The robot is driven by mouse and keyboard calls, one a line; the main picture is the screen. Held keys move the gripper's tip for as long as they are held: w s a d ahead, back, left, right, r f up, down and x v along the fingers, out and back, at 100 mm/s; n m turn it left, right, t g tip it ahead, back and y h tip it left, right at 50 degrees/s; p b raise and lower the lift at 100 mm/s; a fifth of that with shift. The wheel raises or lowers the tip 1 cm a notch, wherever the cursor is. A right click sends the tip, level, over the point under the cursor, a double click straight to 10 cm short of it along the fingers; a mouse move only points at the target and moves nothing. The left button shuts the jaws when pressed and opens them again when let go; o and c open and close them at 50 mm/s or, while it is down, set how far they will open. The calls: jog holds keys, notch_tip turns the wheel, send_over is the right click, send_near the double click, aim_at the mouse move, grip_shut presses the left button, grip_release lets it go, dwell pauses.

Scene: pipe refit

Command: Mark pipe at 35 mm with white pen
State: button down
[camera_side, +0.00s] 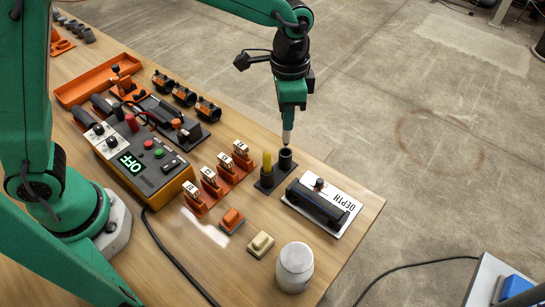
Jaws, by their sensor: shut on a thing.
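My gripper (289,122) points straight down near the table's right side, shut on a slim white pen (287,137). The pen is upright, and its lower end is at or just above the mouth of a black cup in the pen holder (266,184); I cannot tell if they touch. A yellow pen (267,160) stands in the holder's other cup. A dark cylindrical bar (316,206), perhaps the pipe, lies on a white plate marked DEPTH (345,204), just right of the holder. No mark on it can be made out.
A control box (145,160) reading OFF stands left, with a row of orange numbered stands (209,181) beside it. An orange block (231,219), a cream block (261,243) and a white jar (294,267) are in front. An orange tray (97,89) lies behind.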

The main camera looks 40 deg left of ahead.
jog(key=shift+r, duration=1)
jog(key=shift+d, duration=0.1)
jog(key=s+d+r+n, duration=0.1)
jog(key=s+d+n, duration=0.4)
jog(key=d+n, duration=0.4)
jog(key=shift+d+r, duration=0.2)
jog(key=shift+d, duration=0.2)
jog(key=shift+f, duration=0.15)
jog(key=shift+f, duration=2.2)
jog(key=shift+f, duration=0.7)
dwell(1.7)
jog(key=shift+r, duration=0.15)
